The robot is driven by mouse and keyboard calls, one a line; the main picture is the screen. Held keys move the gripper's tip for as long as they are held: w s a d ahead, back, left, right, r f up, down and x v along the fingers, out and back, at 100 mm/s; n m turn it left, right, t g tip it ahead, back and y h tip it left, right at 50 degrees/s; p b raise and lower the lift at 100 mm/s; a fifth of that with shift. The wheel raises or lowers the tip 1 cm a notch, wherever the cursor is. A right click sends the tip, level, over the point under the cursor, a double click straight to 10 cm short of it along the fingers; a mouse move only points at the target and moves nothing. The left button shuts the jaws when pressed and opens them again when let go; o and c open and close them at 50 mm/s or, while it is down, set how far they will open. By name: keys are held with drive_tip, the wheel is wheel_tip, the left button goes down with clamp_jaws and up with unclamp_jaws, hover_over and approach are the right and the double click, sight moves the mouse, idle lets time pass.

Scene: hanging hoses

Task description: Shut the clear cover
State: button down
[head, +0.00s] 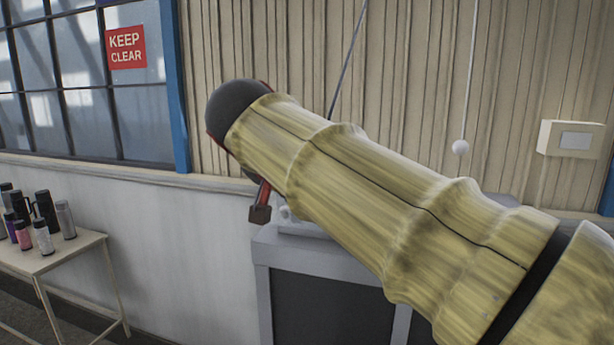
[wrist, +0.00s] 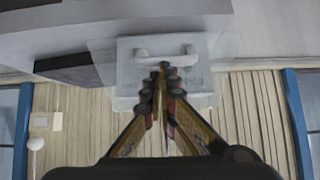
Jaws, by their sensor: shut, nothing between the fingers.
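The clear cover (wrist: 203,82) is a see-through pane in the middle of the wrist view, with a pale box-like shape showing at it. A white bar handle (wrist: 145,54) lies across it. My gripper (wrist: 163,68) is shut and empty, its fingertips in front of the handle's middle; I cannot tell whether they touch. In the head view my gripper (head: 260,207) points down beside small white parts (head: 300,226) on a grey cabinet top. My arm hides most of that spot, so the cover's angle is unclear.
The grey cabinet (head: 262,250) stands against the wall. A cord with a white ball (head: 460,147) and a pale wall box (head: 570,139) are at the right. A table (head: 75,249) with several bottles stands at the left. White wall between is bare.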

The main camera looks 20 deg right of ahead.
sight(303, 228)
drive_tip(key=f+t+b, duration=0.1)
drive_tip(key=f+b, duration=0.1)
drive_tip(key=b, duration=0.2)
drive_tip(key=f+t+h+b, duration=0.1)
drive_tip(key=f+b, duration=0.1)
drive_tip(key=b, duration=0.3)
drive_tip(key=f+t+h+b, duration=0.1)
drive_tip(key=f+b, duration=0.2)
drive_tip(key=b, duration=0.2)
drive_tip(key=shift+w+d, duration=0.25)
drive_tip(key=shift+w, duration=0.1)
drive_tip(key=w+d+f+b, duration=0.2)
drive_tip(key=f+b, duration=0.4)
drive_tip(key=b, duration=0.3)
drive_tip(key=shift+x, duration=1)
drive_tip(key=shift+w+a+r, duration=0.15)
drive_tip(key=shift+w, duration=0.05)
drive_tip(key=shift+r, duration=0.1)
